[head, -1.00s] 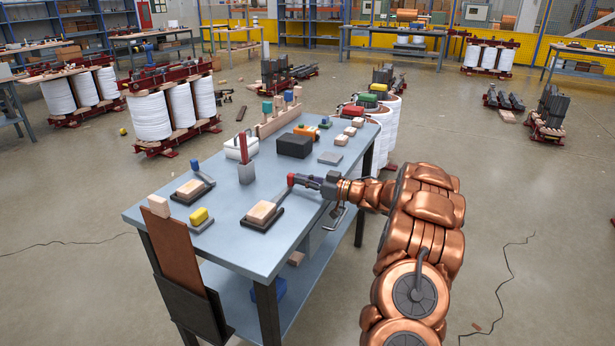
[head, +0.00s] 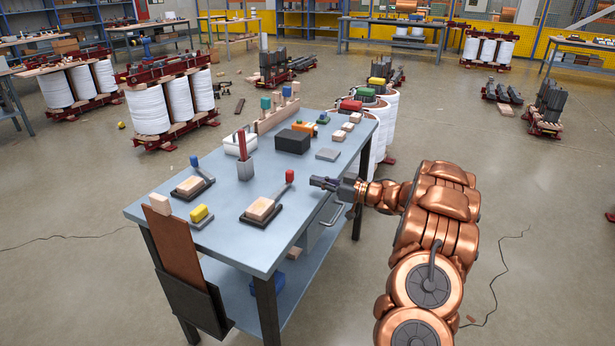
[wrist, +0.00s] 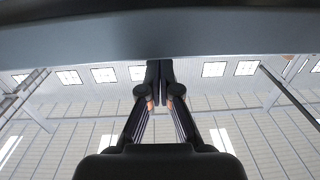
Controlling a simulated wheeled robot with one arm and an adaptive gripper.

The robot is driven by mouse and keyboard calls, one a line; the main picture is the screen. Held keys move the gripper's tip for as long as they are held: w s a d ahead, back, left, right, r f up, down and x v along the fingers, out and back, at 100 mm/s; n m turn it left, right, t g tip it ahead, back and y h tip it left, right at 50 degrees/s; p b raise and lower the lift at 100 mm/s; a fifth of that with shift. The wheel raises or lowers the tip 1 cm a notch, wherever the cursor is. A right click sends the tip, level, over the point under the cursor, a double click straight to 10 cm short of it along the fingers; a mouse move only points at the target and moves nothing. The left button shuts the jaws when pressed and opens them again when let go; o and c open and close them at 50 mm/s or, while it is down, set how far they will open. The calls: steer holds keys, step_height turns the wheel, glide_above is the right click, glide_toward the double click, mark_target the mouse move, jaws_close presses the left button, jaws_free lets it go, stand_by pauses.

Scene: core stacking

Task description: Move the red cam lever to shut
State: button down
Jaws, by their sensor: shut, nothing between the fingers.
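The red cam lever (head: 289,176) has a red knob on a dark arm. It slants up and to the right from a dark clamp base with a pale wooden block (head: 260,208), near the table's right edge. My gripper (head: 313,181) is just right of the red knob, with a small gap between them. Its fingers are together and empty. The wrist view also shows the closed fingers (wrist: 159,72), with no lever visible there.
A similar clamp with a blue-knobbed lever (head: 195,161) stands to the left. Open floor lies right of the table.

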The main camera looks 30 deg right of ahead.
steer(key=v, duration=0.8)
steer(key=shift+w+d, duration=0.1)
stand_by(0.6)
